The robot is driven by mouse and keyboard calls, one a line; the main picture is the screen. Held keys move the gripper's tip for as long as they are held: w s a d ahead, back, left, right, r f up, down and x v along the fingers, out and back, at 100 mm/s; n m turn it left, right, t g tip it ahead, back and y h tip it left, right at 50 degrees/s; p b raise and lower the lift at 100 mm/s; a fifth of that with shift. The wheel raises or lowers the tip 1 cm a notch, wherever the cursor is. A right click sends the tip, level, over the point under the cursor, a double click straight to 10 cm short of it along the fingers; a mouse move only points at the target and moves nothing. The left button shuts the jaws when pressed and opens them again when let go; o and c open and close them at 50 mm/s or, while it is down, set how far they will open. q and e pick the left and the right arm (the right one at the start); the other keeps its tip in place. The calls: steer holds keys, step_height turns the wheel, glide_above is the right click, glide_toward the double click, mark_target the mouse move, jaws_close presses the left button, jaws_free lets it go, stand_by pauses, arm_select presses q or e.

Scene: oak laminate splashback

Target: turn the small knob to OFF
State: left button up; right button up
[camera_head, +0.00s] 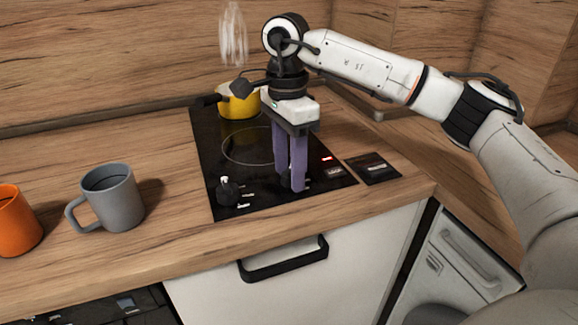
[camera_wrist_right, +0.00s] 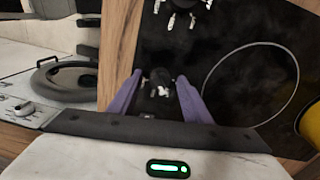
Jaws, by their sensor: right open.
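The black cooktop (camera_head: 212,150) has two dark knobs near its front edge. The left knob (camera_head: 228,190) stands clear of my gripper and also shows at the top of the right wrist view (camera_wrist_right: 184,6). The other knob (camera_wrist_right: 158,82) looks smaller and sits between the fingertips of my right gripper (camera_head: 290,185). In the head view the purple fingers mostly hide it. The right gripper (camera_wrist_right: 160,78) points down, open, with a finger on either side of this knob; whether they touch it I cannot tell. White marks lie beside both knobs. My left gripper is out of view.
A yellow pot (camera_head: 238,104) stands on the back of the cooktop with steam above it. A red light (camera_head: 327,158) glows at the cooktop's right. A grey mug (camera_head: 112,200) and an orange mug (camera_head: 14,222) stand left. A dark handle (camera_head: 284,262) juts out below the counter.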

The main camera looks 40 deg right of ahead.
steer(key=c, duration=1)
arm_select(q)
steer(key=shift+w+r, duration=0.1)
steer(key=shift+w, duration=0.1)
arm_select(e)
steer(key=shift+c, duration=0.2)
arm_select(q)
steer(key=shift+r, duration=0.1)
arm_select(e)
steer(key=shift+n, duration=0.3)
steer(key=shift+r+n+p, duration=0.1)
steer(key=shift+n+p, duration=0.4)
steer(key=n+p, duration=0.1)
steer(key=n, duration=0.1)
steer(key=shift+n, duration=0.3)
steer(key=shift+a+n+p, duration=0.1)
steer(key=shift+n+p, duration=0.25)
steer(key=shift+n, duration=0.85)
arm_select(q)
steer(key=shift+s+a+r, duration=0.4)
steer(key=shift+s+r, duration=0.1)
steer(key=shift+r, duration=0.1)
arm_select(e)
steer(key=shift+n, duration=1.7)
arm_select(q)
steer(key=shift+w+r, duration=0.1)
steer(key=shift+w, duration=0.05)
